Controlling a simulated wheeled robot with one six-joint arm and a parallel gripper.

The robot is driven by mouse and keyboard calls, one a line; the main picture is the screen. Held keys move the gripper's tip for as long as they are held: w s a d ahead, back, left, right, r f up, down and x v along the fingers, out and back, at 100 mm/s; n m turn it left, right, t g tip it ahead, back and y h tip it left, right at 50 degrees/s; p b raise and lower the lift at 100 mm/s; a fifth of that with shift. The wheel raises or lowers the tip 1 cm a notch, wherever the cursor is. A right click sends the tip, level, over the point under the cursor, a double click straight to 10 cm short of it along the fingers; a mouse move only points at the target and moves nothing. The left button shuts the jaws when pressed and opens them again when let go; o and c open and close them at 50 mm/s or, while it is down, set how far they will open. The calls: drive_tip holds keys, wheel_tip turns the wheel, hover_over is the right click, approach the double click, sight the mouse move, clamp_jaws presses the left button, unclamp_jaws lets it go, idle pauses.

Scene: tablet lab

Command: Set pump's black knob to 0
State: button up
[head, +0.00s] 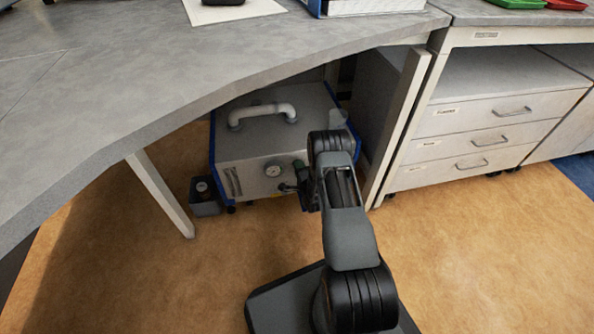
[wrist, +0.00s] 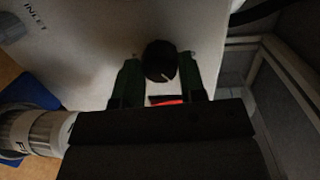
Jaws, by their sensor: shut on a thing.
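The pump (head: 250,146) is a grey box with blue edges and a white handle, on the floor under the desk. In the wrist view the black knob (wrist: 160,60) is on the pump's pale front panel (wrist: 95,35). A short white mark on the knob points toward the lower right of the picture. My gripper (wrist: 161,62) has one dark green finger on each side of the knob and is shut on it. In the head view my gripper (head: 293,181) is at the pump's front, right of the gauge; the knob is hidden there. Scale figures around the knob cannot be read.
A round gauge (head: 273,171) is on the pump's front. A red patch (wrist: 167,99) shows below the knob. The desk top (head: 130,75) overhangs the pump. A desk leg (head: 160,196) and small dark box (head: 205,207) are left, a drawer cabinet (head: 480,137) right.

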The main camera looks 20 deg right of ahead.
drive_tip(key=shift+w+d+r+n+g+h+b, duration=0.1)
drive_tip(key=shift+n+g+h+b, duration=0.3)
drive_tip(key=shift+n, duration=1.95)
drive_tip(key=shift+d+r+n+g+h+b, duration=0.1)
drive_tip(key=shift+n+h+b, duration=0.5)
drive_tip(key=shift+n, duration=1.75)
drive_tip(key=shift+r, duration=0.1)
drive_tip(key=o, duration=0.7)
drive_tip(key=shift+o, duration=1.1)
drive_tip(key=shift+a, duration=0.25)
drive_tip(key=p+v, duration=0.4)
drive_tip(key=v, duration=1)
drive_tip(key=shift+f+p, duration=0.2)
drive_tip(key=shift+p, duration=0.1)
